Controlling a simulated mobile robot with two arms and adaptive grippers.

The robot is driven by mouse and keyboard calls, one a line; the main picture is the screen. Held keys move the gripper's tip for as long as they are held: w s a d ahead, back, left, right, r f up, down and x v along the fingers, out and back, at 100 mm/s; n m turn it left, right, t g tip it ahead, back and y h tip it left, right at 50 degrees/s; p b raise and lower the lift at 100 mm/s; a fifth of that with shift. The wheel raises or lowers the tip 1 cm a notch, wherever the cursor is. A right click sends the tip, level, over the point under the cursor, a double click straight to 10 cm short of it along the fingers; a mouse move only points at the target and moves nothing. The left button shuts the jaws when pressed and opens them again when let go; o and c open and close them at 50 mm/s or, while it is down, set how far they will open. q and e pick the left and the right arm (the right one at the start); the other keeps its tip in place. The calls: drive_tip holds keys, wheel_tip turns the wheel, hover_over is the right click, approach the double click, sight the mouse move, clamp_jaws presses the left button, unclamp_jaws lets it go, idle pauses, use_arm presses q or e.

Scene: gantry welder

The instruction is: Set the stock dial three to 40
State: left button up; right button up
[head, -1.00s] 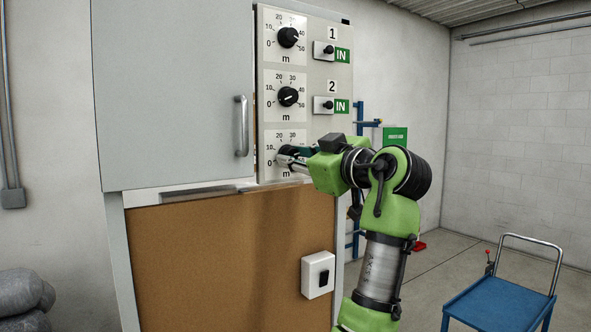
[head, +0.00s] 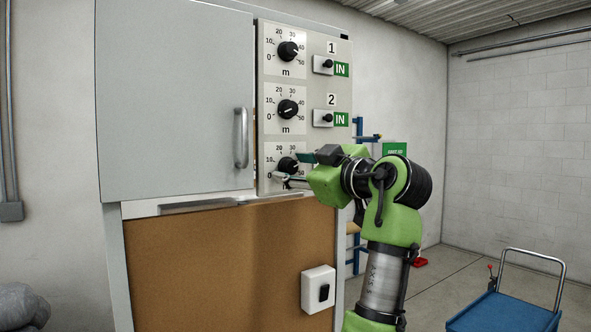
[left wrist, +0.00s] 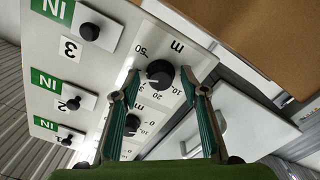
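Stock dial three (head: 288,165) is the lowest black knob on the grey panel, on a white scale from 0 to 50. My left gripper (head: 293,169) is at this dial in the head view, its fingers above and below it. In the left wrist view the dial (left wrist: 160,73) sits between the fingertips of the left gripper (left wrist: 160,82), with a gap at both sides. The gripper is open and empty. A pale pointer mark shows on the knob's lower left there; I cannot read its exact value. My right gripper is not in view.
Dials one (head: 288,51) and two (head: 288,109) sit above. Switch 3 (left wrist: 89,31) is beside dial three in the left wrist view. A cabinet door with a handle (head: 241,138) is left of the panel. A blue cart (head: 500,312) stands at lower right.

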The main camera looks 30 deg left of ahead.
use_arm(q)
drive_tip(key=v, duration=1.2)
drive_tip(key=shift+f, duration=0.1)
